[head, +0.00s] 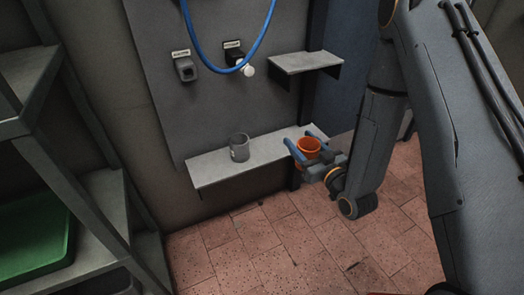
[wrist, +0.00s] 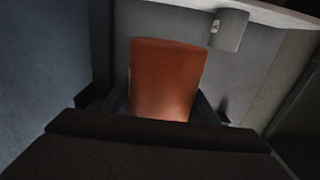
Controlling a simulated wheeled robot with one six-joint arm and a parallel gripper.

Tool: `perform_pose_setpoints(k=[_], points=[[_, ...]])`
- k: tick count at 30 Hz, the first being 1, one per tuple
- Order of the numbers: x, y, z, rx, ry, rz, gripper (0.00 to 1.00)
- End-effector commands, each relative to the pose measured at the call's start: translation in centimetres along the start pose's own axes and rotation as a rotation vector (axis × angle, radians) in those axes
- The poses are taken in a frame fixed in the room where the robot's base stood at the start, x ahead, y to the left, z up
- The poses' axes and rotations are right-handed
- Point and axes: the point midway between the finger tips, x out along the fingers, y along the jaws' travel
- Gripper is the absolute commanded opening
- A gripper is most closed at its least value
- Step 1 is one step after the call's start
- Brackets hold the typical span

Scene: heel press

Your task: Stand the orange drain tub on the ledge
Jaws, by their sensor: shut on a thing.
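The orange drain tub (head: 308,146) is between the blue fingers of my gripper (head: 303,148), near the right end of the ledge (head: 215,165). My gripper is shut on the tub's sides. In the head view the tub looks upright, with its open top showing. In the wrist view the orange tub (wrist: 166,75) fills the middle, with a dark finger on each side. I cannot tell whether the tub's base touches the ledge or hangs in front of it.
A grey mug (head: 239,148) stands on the ledge left of the tub, with bare ledge between them. A small upper shelf (head: 304,62), a blue hose (head: 230,68) and wall fittings are above. A shelf rack with a green tray (head: 35,240) stands at left.

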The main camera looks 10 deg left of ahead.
Motion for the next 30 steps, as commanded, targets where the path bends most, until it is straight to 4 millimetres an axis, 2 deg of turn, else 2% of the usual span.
perform_pose_setpoints(k=[5, 24, 27, 30], points=[[3.0, -0.2, 0.0, -0.003, 0.005, -0.008, 0.35], [18.1, -0.2, 0.1, -0.001, 0.003, -0.005, 0.35], [19.9, -0.2, 0.1, 0.000, 0.003, -0.004, 0.35], [19.5, -0.1, 2.1, 0.002, -0.002, -0.003, 0.35]])
